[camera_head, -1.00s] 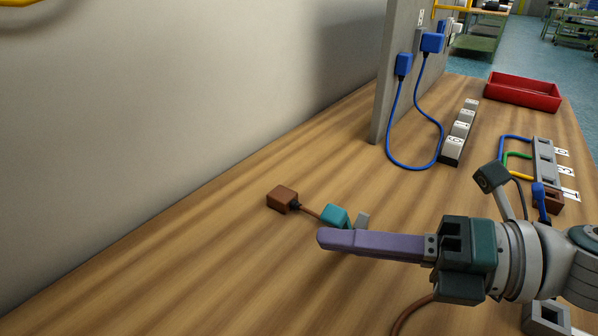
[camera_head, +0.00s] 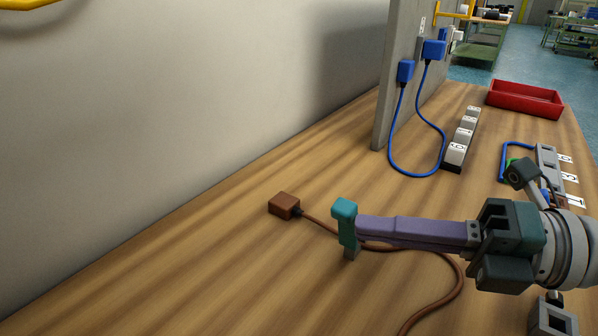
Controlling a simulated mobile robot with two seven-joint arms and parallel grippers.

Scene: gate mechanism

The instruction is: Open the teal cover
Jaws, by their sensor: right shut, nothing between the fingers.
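The fingers hide part of the area right of the cover. My left gripper is not in view.
A brown box (camera_head: 284,205) lies left of the cover; its brown cable (camera_head: 455,285) runs behind the fingers and curves forward. Blue plugs (camera_head: 433,50) sit on a grey panel (camera_head: 398,40). White numbered blocks (camera_head: 455,153) and a red tray (camera_head: 525,98) stand farther back. The front left table is clear.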

